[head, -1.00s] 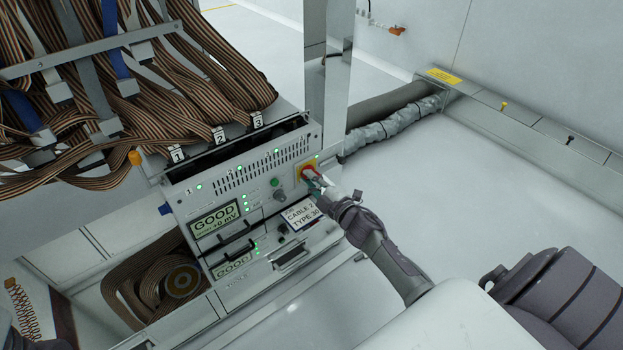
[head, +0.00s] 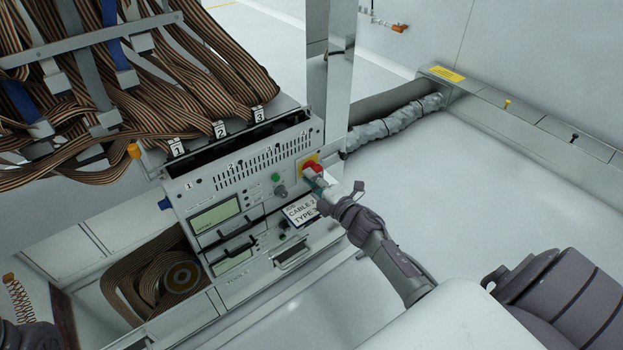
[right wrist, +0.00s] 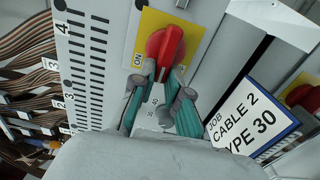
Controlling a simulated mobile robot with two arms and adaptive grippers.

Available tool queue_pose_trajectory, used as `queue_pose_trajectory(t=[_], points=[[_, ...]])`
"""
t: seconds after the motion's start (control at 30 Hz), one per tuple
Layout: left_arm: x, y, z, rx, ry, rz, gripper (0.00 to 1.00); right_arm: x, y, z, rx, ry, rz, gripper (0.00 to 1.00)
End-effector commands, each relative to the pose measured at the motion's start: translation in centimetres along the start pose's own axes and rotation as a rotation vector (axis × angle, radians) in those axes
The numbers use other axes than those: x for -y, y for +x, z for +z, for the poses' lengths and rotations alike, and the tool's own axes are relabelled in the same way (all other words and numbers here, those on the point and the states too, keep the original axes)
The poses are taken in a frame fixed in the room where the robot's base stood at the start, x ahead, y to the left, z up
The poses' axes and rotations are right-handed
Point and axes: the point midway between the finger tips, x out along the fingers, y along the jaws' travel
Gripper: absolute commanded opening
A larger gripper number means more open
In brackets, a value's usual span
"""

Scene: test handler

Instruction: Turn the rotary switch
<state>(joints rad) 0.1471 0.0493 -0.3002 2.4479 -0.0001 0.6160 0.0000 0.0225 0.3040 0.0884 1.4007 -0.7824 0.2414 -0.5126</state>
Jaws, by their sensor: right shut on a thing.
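The red rotary switch (head: 312,164) sits on a yellow plate at the upper right of the panel's front. In the right wrist view its red handle (right wrist: 170,48) stands out from the round red base, beside the printed word ON. My right gripper (head: 319,181) is at the switch, with its teal-padded fingers (right wrist: 160,86) on either side of the handle's near end, shut on it. The fingers partly hide the switch in the head view. Only a dark part of my left arm shows at the bottom left corner; its gripper is out of view.
A job card (head: 300,211) reading CABLE 2 TYPE 30 is just below my right gripper. Striped ribbon cables (head: 215,75) cover the top left. The floor at right is open.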

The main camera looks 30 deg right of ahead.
Motion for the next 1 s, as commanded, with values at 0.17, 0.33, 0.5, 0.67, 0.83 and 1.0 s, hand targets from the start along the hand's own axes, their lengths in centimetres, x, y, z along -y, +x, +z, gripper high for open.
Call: queue_pose_trajectory(t=[0.17,0.33,0.5,0.67,0.83,1.0], points=[[0.0,0.0,0.0,0.001,0.000,0.003,0.51,0.2,-0.1,-0.1,-0.001,-0.003,-0.003,0.00],[-0.1,0.0,0.0,0.002,0.000,0.005,0.51,0.2,-0.1,-0.1,-0.001,-0.003,-0.003,0.24],[-0.1,0.0,0.0,0.002,0.000,0.005,0.51,0.1,0.0,0.0,-0.001,-0.002,-0.002,0.40],[-0.1,0.0,0.0,0.002,0.001,0.005,0.51,0.1,0.0,0.0,0.000,-0.001,-0.001,0.40],[0.0,0.0,0.1,0.002,0.002,0.006,0.51,0.1,-0.8,0.0,0.000,-0.001,-0.003,0.40],[0.0,0.0,0.1,0.002,0.001,0.004,0.51,0.2,-3.9,0.0,-0.001,-0.001,-0.005,0.40]])
